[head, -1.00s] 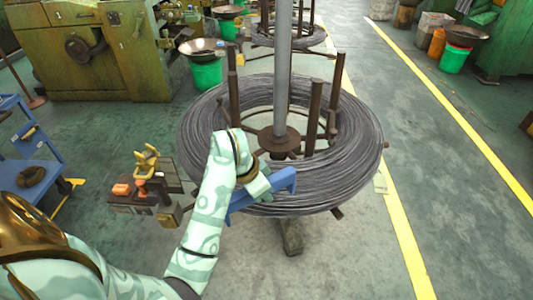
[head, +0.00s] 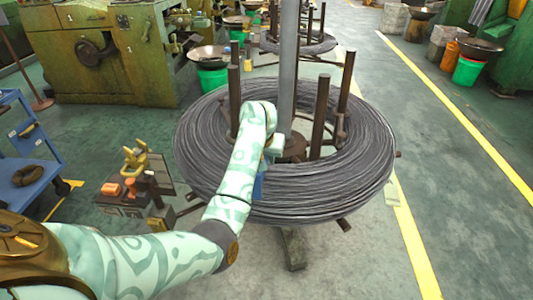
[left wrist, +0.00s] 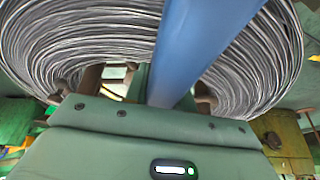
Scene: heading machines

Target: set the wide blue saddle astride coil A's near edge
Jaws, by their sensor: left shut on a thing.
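The large coil of grey wire (head: 330,190), which I take as coil A though I see no label, lies flat on a stand around a grey pole. My left gripper (head: 272,148) is over the coil's near-left part, close to the pole. It is shut on the wide blue saddle (head: 258,186), which my arm mostly hides in the head view. In the left wrist view the saddle (left wrist: 188,45) runs up from the gripper as a broad blue band in front of the wire (left wrist: 85,45). I cannot tell whether the saddle touches the wire. My right gripper is not in view.
Dark upright posts (head: 320,120) stand inside the coil around the pole (head: 288,65). A small bench with tools (head: 125,200) stands left of the coil, and a blue cart (head: 25,150) beyond it.

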